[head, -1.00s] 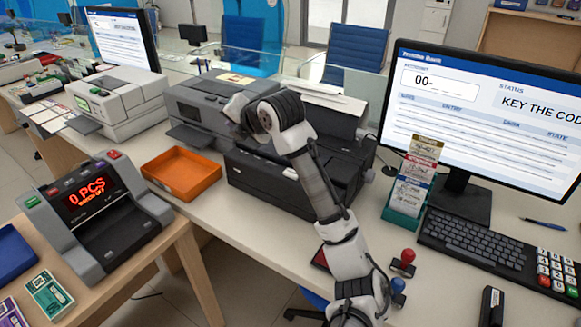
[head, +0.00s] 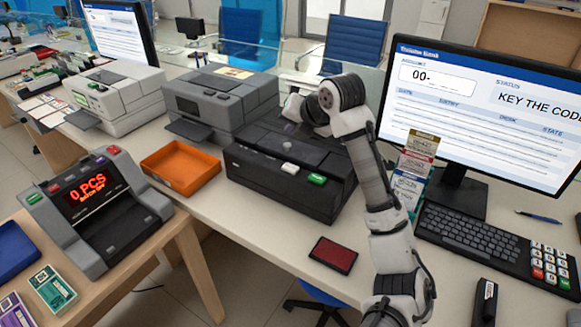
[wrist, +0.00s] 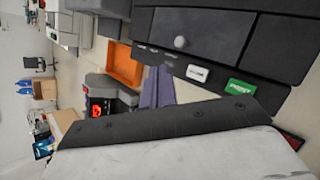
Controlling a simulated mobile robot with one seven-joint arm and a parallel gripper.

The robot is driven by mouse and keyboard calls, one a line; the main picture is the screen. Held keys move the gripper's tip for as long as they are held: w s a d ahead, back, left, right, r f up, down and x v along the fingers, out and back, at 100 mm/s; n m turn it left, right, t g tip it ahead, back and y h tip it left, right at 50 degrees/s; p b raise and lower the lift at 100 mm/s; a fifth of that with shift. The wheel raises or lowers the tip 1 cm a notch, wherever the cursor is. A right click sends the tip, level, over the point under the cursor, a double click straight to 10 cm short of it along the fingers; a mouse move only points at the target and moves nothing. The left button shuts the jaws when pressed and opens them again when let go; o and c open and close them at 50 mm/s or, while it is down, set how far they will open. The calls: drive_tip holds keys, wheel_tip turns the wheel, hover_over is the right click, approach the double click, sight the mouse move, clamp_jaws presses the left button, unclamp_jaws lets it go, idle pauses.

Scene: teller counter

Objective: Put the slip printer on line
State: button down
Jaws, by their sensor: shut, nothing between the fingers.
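The black slip printer (head: 270,177) stands on the counter, its top cover (head: 300,147) lying flat with a small pale knob on it. A white button (head: 288,168) and a green button (head: 317,179) sit on its front edge. In the wrist view, the printer (wrist: 275,55) fills the upper right, with the white button (wrist: 197,73) and the green button (wrist: 247,88) clear. My gripper (wrist: 159,70) is shut and empty, its fingers appearing beside the printer's front. In the head view, my arm hides the printer's back right, and the fingertips are hard to make out.
An orange tray (head: 181,167) and a grey printer (head: 222,103) stand left of the slip printer. A monitor (head: 485,115) reading "KEY THE CODE", a keyboard (head: 470,241) and a slip holder are at right. A red pad (head: 333,255) lies in front.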

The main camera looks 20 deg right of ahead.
sight(292, 169)
drive_tip(key=shift+f+b, duration=2.65)
drive_tip(key=shift+f, duration=1.65)
drive_tip(key=shift+f, duration=0.1)
drive_tip(key=shift+f+b, duration=0.3)
drive_tip(key=shift+b, duration=0.15)
drive_tip(key=shift+f+b, duration=0.5)
drive_tip(key=shift+r, duration=0.1)
drive_tip(key=shift+r+p, duration=0.5)
drive_tip(key=shift+r, duration=0.3)
drive_tip(key=shift+r+p, duration=1.55)
drive_tip(key=shift+r, duration=1.05)
